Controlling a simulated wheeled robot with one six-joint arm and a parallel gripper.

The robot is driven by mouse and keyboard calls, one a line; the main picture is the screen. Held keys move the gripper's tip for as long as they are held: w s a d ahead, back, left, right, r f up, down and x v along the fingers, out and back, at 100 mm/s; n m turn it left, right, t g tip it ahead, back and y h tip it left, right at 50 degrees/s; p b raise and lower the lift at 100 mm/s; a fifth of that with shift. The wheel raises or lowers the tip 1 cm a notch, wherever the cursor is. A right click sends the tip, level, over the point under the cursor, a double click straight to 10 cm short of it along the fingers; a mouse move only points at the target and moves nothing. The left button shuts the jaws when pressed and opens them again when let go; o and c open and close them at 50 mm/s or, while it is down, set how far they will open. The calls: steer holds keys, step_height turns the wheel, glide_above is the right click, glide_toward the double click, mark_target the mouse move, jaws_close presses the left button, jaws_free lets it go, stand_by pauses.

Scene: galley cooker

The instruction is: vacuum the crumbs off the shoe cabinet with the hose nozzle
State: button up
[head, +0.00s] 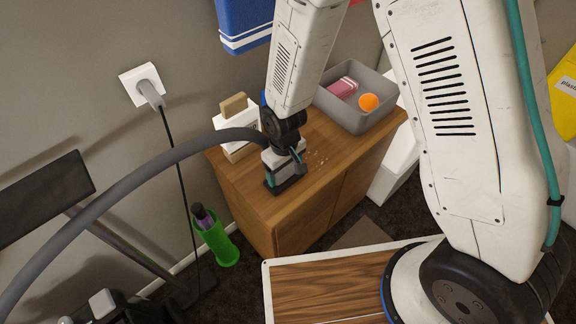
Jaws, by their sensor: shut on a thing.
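The shoe cabinet (245,200) is a brown wooden cabinet against the wall, its top partly covered by my arm. My gripper (288,160) is over the front left part of the top and is shut on the hose nozzle (285,184). The nozzle points down with its dark foot at the cabinet top; I cannot tell whether it touches. The grey hose (150,163) arcs from the nozzle to the lower left. The fingertips are mostly hidden, and more crumbs may be hidden behind the arm.
A grey bin (345,114) with a pink item (343,88) and an orange ball (369,102) stands on the cabinet's right end. A white holder (238,150) with a tan block (233,105) stands at its left back. A green container (219,243) stands on the floor; a power cord (178,170) hangs nearby.

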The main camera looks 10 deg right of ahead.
steer(key=shift+w+d+f, duration=0.1)
steer(key=shift+w+d, duration=0.5)
steer(key=shift+d, duration=0.3)
steer(key=shift+s+a, duration=0.35)
steer(key=shift+a, duration=0.05)
steer(key=shift+w+d, duration=0.35)
steer(key=shift+d, duration=1.05)
steer(key=shift+w+d, duration=0.35)
steer(key=shift+d, duration=1.1)
steer(key=shift+w+d, duration=0.35)
steer(key=shift+d, duration=1.05)
